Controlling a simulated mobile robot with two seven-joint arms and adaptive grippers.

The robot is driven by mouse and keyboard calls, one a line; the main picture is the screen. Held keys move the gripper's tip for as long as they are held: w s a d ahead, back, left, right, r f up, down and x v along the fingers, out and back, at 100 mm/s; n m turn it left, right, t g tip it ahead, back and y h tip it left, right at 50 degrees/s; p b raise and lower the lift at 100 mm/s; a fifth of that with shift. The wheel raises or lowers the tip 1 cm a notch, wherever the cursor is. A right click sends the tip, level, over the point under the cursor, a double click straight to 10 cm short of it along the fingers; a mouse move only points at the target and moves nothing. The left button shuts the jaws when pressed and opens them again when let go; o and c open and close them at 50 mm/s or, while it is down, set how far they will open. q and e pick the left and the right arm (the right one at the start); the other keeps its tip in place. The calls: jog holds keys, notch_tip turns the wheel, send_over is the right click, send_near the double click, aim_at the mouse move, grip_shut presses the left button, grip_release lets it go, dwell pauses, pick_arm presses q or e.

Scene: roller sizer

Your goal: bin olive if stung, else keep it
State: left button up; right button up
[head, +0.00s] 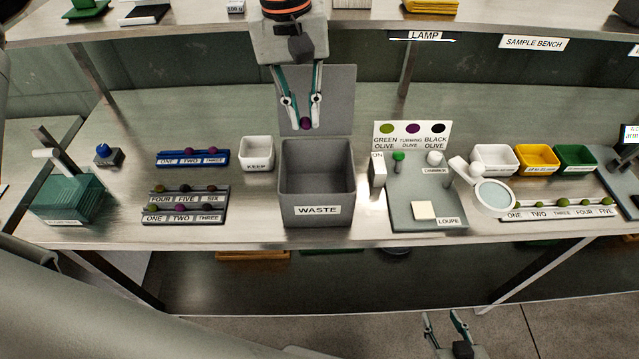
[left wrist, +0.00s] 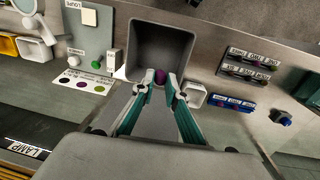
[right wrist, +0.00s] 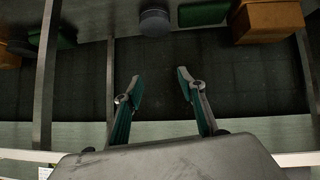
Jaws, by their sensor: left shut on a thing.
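My left gripper (head: 303,122) is shut on a purple olive (head: 306,124), held above the back part of the grey WASTE bin (head: 318,210). In the left wrist view the olive (left wrist: 160,76) sits between the fingertips (left wrist: 160,84), with the open bin (left wrist: 159,45) beyond it. Whether the olive bears a sting mark cannot be seen. The white KEEP tray (head: 257,153) stands left of the bin and looks empty. My right gripper (head: 446,322) is open and empty, low in front of the bench; its fingers are spread in the right wrist view (right wrist: 160,88).
The loupe stand (head: 428,215) with its magnifier (head: 495,196) is right of the bin. Numbered racks with olives (head: 185,203) stand at left, another (head: 560,208) at right. White, yellow and green trays (head: 537,157) stand at the back right. The bin's raised lid (head: 330,90) is behind it.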

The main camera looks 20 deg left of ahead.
pick_arm(q)
notch_tip(320, 180, down, 4)
jog(key=b, duration=0.3)
jog(key=shift+f, duration=0.1)
jog(key=shift+f+b, duration=0.25)
jog(key=shift+b, duration=0.15)
jog(key=o, duration=0.8)
jog(key=shift+c, duration=0.2)
pick_arm(e)
jog(key=shift+w+a+f+y, duration=0.2)
jog(key=shift+w+a+f, duration=0.1)
jog(key=shift+a, duration=0.25)
jog(key=shift+w+a+f+y, duration=0.2)
jog(key=shift+w+a+f, duration=0.1)
jog(key=shift+a, duration=0.25)
jog(key=shift+d, duration=0.1)
pick_arm(q)
notch_tip(320, 180, up, 12)
jog(key=a, duration=0.1)
jog(key=shift+s, duration=0.15)
pick_arm(e)
jog(key=shift+s, duration=0.1)
